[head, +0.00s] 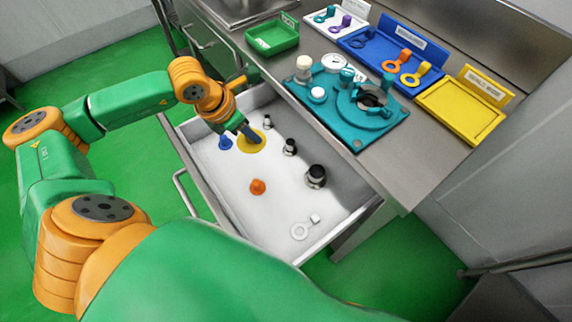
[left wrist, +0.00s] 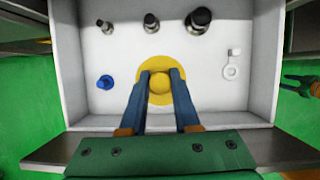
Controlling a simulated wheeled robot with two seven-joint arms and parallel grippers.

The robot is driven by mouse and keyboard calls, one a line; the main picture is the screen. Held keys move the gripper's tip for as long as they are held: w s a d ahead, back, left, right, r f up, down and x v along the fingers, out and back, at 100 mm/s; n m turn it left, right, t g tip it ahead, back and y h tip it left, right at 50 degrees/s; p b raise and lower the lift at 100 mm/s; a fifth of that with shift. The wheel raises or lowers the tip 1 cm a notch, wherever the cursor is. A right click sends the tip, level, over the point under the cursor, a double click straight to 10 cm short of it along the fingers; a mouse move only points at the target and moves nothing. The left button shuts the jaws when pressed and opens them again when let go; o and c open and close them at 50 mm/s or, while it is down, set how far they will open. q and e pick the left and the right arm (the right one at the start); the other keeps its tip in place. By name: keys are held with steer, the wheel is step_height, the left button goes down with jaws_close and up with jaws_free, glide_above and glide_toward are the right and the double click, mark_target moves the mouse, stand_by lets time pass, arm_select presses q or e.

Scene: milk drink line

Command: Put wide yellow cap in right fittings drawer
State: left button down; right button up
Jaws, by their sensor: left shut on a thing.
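The wide yellow cap (head: 250,142) is a round disc with a domed middle. It is inside the open drawer (head: 225,185), near its left end in the head view. My left gripper (head: 253,137) reaches down over the drawer and is shut on the cap. In the left wrist view the two dark fingers (left wrist: 160,88) close on the dome of the cap (left wrist: 160,98). I cannot tell whether the cap touches the drawer floor. My right gripper (left wrist: 296,86) shows small at the right edge of the left wrist view, its two fingers apart and empty.
The drawer also holds a blue fitting (head: 225,143), an orange fitting (head: 257,187), several black-and-metal fittings (head: 316,176) and white pieces (head: 300,231). The counter above carries a teal fixture (head: 368,128), a green tray (head: 272,47), a blue tray and a yellow tray (head: 440,110).

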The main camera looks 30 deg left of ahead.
arm_select(q)
steer(key=w+a+f+n+g+y+b, duration=0.2)
steer(key=a+f+n+y+b, duration=0.4)
steer(key=f+n, duration=0.7)
steer(key=n, duration=0.5)
glide_toward(238, 162)
steer(key=x, duration=0.5)
steer(key=shift+w+a+f, duration=0.15)
steer(key=shift+a+f, duration=0.05)
steer(key=shift+f, duration=0.1)
steer(key=c, duration=0.6)
jaws_free()
steer(key=shift+c, duration=0.2)
